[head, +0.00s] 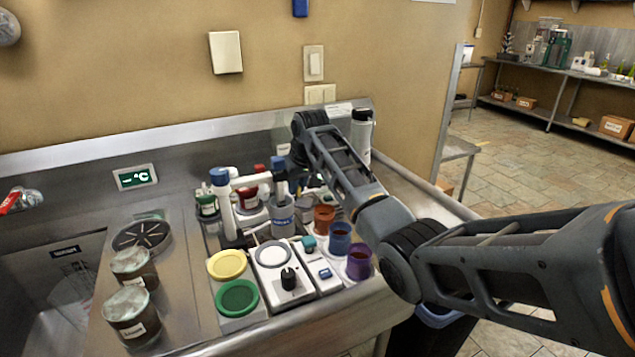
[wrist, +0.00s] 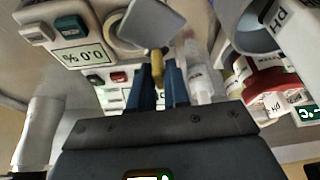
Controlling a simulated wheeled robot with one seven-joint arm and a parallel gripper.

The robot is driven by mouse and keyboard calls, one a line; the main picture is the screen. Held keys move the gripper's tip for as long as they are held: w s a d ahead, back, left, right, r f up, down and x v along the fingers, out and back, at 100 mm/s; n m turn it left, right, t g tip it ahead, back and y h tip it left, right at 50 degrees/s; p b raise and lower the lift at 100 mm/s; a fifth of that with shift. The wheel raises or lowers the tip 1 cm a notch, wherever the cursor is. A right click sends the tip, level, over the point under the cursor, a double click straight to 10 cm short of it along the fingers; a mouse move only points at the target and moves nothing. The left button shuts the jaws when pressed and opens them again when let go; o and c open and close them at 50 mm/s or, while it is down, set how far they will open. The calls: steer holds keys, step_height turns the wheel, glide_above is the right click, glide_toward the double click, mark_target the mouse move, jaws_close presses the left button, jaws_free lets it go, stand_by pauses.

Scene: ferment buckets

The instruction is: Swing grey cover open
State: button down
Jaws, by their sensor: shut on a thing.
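The grey cover (wrist: 150,22) is a flat grey plate in the upper middle of the wrist view, seen tilted, with a short yellow piece (wrist: 157,68) below its edge. My gripper (wrist: 158,85) has its two blue fingers shut on this yellow piece, which looks like the cover's handle. In the head view my gripper reaches down at the back of the bench behind my arm; its fingertips and the cover cannot be made out there. How far the cover stands open cannot be told.
A panel reading 0.0 % (wrist: 82,56) and a red-lidded jar (wrist: 268,80) are near the gripper. Two jars (head: 130,312) stand front left.

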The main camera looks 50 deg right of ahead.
mark_target(302, 201)
steer(key=shift+m, duration=0.5)
steer(key=c, duration=1.2)
jaws_free()
steer(key=shift+r, duration=0.1)
steer(key=shift+b+v, duration=0.4)
steer(key=shift+v, duration=3.4)
steer(key=shift+a, duration=0.1)
